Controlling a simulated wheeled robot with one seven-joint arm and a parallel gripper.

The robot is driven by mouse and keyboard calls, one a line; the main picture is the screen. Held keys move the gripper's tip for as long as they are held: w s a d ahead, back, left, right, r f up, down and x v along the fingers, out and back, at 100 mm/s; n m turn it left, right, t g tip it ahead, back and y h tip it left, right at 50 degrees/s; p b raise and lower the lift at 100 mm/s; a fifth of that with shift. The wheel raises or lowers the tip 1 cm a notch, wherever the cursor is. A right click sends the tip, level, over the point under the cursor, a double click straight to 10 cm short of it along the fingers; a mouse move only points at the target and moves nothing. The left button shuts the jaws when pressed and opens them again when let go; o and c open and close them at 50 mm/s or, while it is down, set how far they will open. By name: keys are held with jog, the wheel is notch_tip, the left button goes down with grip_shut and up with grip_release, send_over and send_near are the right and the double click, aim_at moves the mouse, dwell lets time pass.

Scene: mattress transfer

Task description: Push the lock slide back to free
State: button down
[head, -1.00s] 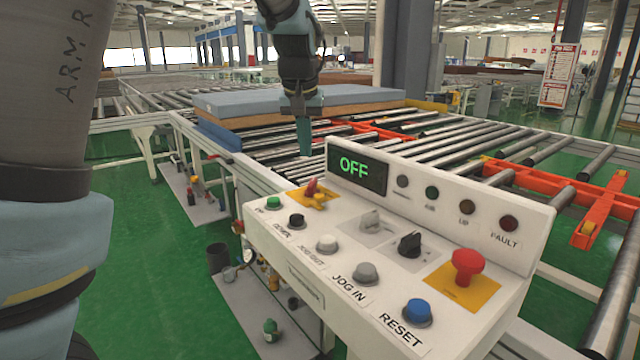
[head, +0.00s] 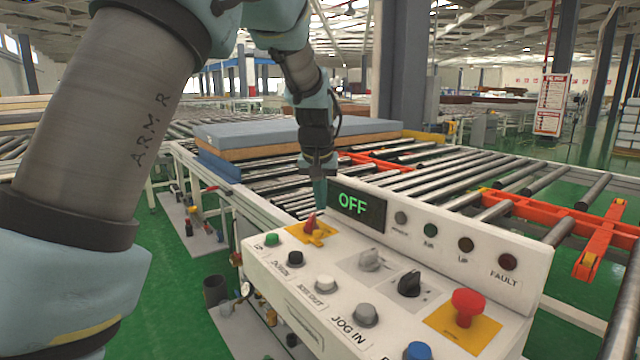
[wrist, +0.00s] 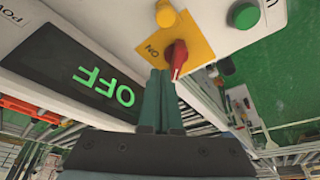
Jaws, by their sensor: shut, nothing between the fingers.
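The control panel (head: 290,262) has a yellow plate (head: 296,231) at its left end. A red rotary handle (head: 310,222) sits on the plate, with a small yellow slide-like piece (head: 317,235) at its near side. In the wrist view the red handle (wrist: 178,57) points toward my fingers, and the yellow piece (wrist: 166,14) lies beyond it, near the picture's top. My gripper (head: 320,203) is shut and empty, pointing down just behind the handle. Its fingertips (wrist: 161,72) are very close to the handle in the wrist view; I cannot tell whether they touch.
The display (head: 357,205) on the raised back of the panel reads OFF. A green button (head: 271,240), black and grey knobs and a red mushroom button (head: 467,305) share the panel. Roller conveyors and a stack of mattresses (head: 290,135) stand behind.

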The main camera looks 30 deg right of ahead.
aim_at(316, 237)
jog(key=x, duration=0.3)
jog(key=shift+a+f+p, duration=0.1)
jog(key=shift+f+p, duration=0.05)
jog(key=shift+p, duration=0.15)
jog(key=shift+s+a+p, duration=0.2)
jog(key=shift+s+a, duration=0.15)
jog(key=shift+s, duration=0.25)
jog(key=shift+s+a+p, duration=0.15)
jog(key=shift+s+a, duration=0.2)
jog(key=shift+s, duration=0.25)
jog(key=shift+s+a+f, duration=0.25)
jog(key=shift+s+a, duration=0.1)
jog(key=shift+s, duration=0.1)
jog(key=shift+s+d+p, duration=0.2)
jog(key=shift+s+p, duration=0.15)
jog(key=shift+s, duration=0.55)
jog(key=shift+s+d+p, duration=0.15)
jog(key=shift+s+p, duration=0.15)
jog(key=shift+s, duration=0.6)
jog(key=shift+w, duration=0.1)
